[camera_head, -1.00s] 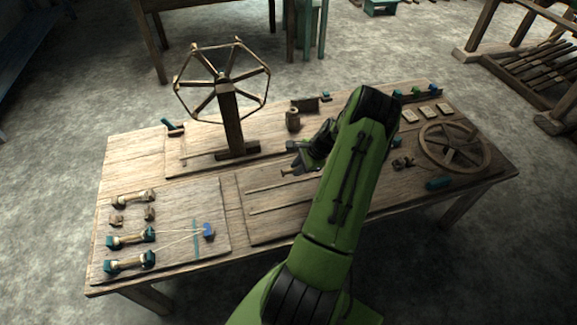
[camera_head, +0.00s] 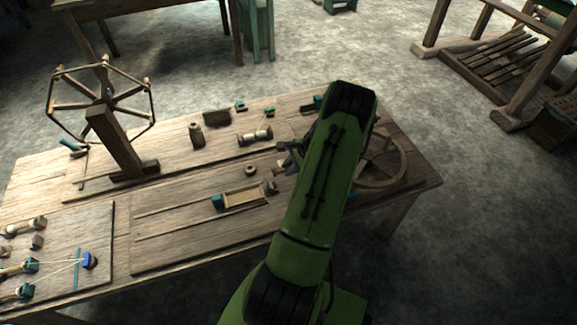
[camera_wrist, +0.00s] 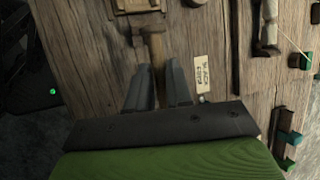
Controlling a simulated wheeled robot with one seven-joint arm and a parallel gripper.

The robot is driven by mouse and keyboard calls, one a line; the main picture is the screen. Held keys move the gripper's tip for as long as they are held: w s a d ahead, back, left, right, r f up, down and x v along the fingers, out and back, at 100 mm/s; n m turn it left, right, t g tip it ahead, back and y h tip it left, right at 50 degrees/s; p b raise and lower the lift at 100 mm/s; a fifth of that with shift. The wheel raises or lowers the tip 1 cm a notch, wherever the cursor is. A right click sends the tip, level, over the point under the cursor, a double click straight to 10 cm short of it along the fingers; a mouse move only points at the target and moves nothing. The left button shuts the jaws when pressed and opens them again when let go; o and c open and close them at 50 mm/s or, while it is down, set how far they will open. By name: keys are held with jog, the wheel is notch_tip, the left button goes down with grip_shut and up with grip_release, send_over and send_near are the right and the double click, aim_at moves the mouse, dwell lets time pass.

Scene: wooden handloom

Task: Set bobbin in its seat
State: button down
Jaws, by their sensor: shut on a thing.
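My gripper (camera_wrist: 158,88) is shut on a slim tan wooden piece (camera_wrist: 157,50) with a thicker far end; it may be the bobbin, but I cannot tell for sure. In the head view my gripper (camera_head: 290,158) is over the right half of the table, partly hidden by my green arm. A wooden frame (camera_wrist: 122,8) at the top of the wrist view lies just beyond the held piece; a small wooden block (camera_wrist: 137,35) is beside the piece. A pale-wound bobbin (camera_head: 255,136) lies farther back, and it also shows in the wrist view (camera_wrist: 267,25). No seat is clearly identifiable.
A small tan tray-like piece (camera_head: 244,196) with a teal end lies in front of my gripper. A spoked wheel (camera_head: 103,100) stands at left. A wheel (camera_head: 382,165) lies at right behind my arm. A label card (camera_wrist: 203,75) lies right of my fingers.

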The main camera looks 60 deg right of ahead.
notch_tip(320, 180, down, 7)
jog(key=b, duration=0.4)
jog(key=shift+r, duration=0.1)
jog(key=c, duration=0.9)
grip_release()
jog(key=shift+c, duration=0.2)
jog(key=shift+r, duration=0.15)
jog(key=p+v, duration=0.5)
jog(key=v, duration=1)
jog(key=shift+r, duration=0.25)
jog(key=shift+a, duration=0.1)
